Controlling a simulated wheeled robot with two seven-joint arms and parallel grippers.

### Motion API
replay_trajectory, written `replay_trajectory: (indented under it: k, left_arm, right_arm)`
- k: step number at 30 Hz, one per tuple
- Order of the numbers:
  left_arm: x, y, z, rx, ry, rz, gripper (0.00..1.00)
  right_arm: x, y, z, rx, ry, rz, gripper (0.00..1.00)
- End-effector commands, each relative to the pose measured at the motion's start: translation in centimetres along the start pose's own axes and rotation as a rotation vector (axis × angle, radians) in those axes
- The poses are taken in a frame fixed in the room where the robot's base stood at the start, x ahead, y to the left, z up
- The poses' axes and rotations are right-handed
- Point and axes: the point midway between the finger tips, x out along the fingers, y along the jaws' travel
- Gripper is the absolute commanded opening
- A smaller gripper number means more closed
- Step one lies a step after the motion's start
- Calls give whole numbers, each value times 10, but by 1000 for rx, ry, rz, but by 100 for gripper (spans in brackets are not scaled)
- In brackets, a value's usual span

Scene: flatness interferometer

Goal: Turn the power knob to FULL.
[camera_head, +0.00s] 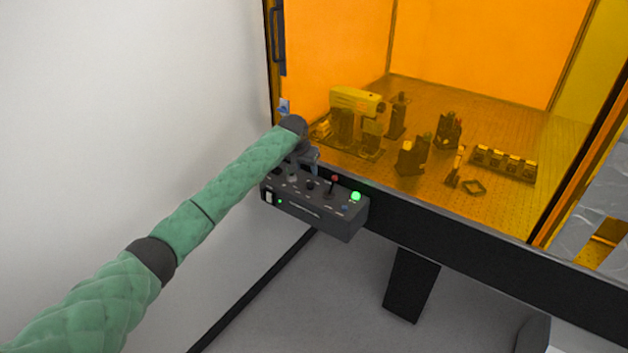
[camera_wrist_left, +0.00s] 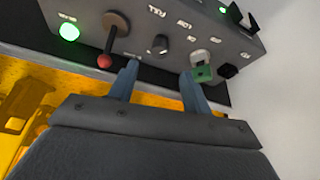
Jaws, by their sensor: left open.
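The dark control box (camera_head: 315,212) is mounted on the front edge of the bench. In the left wrist view its panel appears upside down. A round black knob (camera_wrist_left: 160,45), which looks like the power knob, sits on that panel; its small lettering is unreadable and its setting is unclear. My left gripper (camera_wrist_left: 160,68) is open, with its two blue-grey fingers apart and nothing seen between them. The knob appears just beyond the fingertips, roughly centred between them. In the head view my left gripper (camera_head: 304,163) is over the box's back edge, partly hiding the panel.
A red-tipped lever (camera_wrist_left: 112,42) and a lit green lamp (camera_wrist_left: 69,32) are beside the knob. A switch with a green tag (camera_wrist_left: 201,70) is on its other side. Behind the box, orange panels (camera_head: 480,50) enclose a bench with optics.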

Motion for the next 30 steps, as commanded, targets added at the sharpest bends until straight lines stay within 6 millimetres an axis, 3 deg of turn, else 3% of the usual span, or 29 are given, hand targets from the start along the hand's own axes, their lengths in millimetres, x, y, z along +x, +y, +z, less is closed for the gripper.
replay_trajectory:
  k: [16,29,30]
  left_arm:
    - [64,1,0,0,-4,1,48]
    - [74,1,1,1,-2,1,48]
    - [74,1,1,1,-2,1,43]
  right_arm:
    - [23,12,42,-13,12,13,0]
    - [26,13,50,-13,7,13,0]
    - [26,13,49,-13,7,13,0]
